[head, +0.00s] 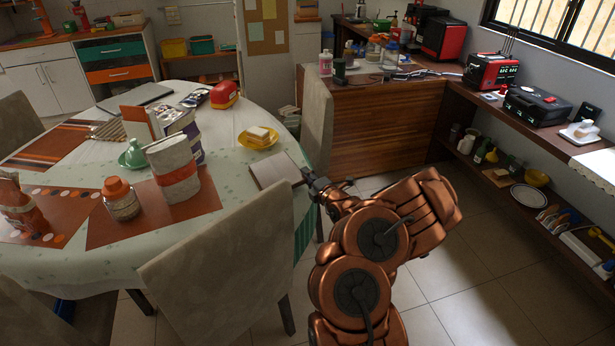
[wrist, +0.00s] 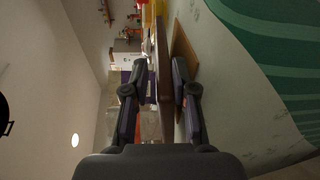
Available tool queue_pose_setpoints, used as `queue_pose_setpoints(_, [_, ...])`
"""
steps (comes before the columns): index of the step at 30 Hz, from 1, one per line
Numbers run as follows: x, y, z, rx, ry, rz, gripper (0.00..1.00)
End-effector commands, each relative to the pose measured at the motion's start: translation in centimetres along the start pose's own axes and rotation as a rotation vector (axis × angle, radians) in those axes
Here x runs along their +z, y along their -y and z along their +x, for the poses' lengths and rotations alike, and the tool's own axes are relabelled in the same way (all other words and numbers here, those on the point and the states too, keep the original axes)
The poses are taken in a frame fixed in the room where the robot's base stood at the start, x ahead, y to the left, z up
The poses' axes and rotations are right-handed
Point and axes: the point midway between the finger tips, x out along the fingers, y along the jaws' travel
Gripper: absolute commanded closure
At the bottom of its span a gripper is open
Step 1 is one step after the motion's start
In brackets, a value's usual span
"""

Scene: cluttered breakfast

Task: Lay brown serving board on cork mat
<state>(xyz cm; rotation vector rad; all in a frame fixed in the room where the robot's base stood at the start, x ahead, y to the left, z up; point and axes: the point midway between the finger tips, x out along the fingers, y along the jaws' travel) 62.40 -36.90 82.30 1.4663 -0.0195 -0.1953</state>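The brown serving board (wrist: 164,92) shows edge-on between the fingers of my gripper (wrist: 161,82) in the wrist view, and the fingers appear closed on it. In the head view, the board (head: 272,169) looks pale with glare at the table's right edge, and my gripper (head: 306,179) is at its right side. The cork mat (wrist: 184,50) is a tan strip on the table, beside the board in the wrist view. The board seems to be just above the mat, with a narrow gap. In the head view the mat is mostly hidden under the board.
A chair (head: 215,250) stands at the table's front edge. A wooden counter (head: 385,125) is behind.

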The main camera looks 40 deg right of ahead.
Motion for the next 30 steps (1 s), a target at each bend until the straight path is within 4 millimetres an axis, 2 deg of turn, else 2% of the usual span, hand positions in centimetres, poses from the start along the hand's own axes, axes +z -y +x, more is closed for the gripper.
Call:
queue_pose_setpoints(3, [0.03, -0.02, 0.0, 0.001, 0.001, 0.0, 0.74])
queue_pose_setpoints(12, [0.04, -0.01, 0.0, 0.0, 0.001, 0.0, 0.44])
queue_pose_setpoints(30, [0.1, -0.03, -0.31, 0.0, 0.001, 0.001, 0.44])
